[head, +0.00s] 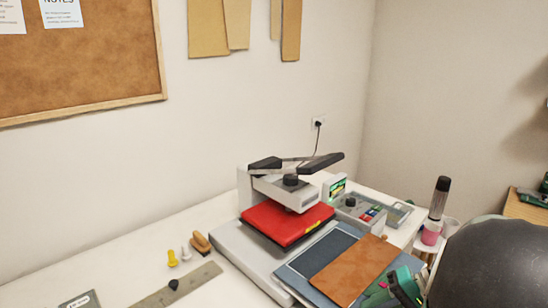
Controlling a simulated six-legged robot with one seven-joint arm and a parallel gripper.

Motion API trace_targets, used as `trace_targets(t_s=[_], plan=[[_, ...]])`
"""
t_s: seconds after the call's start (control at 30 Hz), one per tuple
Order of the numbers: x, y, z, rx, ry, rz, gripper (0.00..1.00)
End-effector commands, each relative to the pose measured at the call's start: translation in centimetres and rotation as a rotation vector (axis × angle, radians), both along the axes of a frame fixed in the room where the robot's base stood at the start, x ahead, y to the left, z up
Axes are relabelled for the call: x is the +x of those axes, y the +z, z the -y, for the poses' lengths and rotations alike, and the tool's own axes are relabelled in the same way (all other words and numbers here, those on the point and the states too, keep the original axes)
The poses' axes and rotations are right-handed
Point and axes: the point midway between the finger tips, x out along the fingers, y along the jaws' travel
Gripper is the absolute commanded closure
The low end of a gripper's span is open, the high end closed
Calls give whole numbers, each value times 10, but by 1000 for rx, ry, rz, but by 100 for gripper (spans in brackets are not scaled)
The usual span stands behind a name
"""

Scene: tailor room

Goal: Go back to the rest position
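My gripper's fingers do not show in the head view. A large dark rounded shape fills the lower right corner and looks like part of my own arm; it hides what lies behind it. A heat press (290,185) stands on the white table (130,263), with its red plate (285,222) under the grey head and its black handle above. A brown leather sheet (352,268) lies on a blue-grey mat (312,252) in front of the press. A green and black object (405,287) is partly seen beside the leather.
A dark-topped cylinder (439,198) and a pink item (431,233) are near the table's right end. A yellow peg (172,258), a wooden-handled tool (201,243) and a metal ruler (178,287) lie at left.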

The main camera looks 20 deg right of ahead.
Motion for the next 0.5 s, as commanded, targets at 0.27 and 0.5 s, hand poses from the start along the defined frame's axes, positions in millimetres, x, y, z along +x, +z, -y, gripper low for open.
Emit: trace_targets(t_s=[0.27,0.5], plan=[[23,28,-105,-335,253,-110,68],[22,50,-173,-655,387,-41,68]])
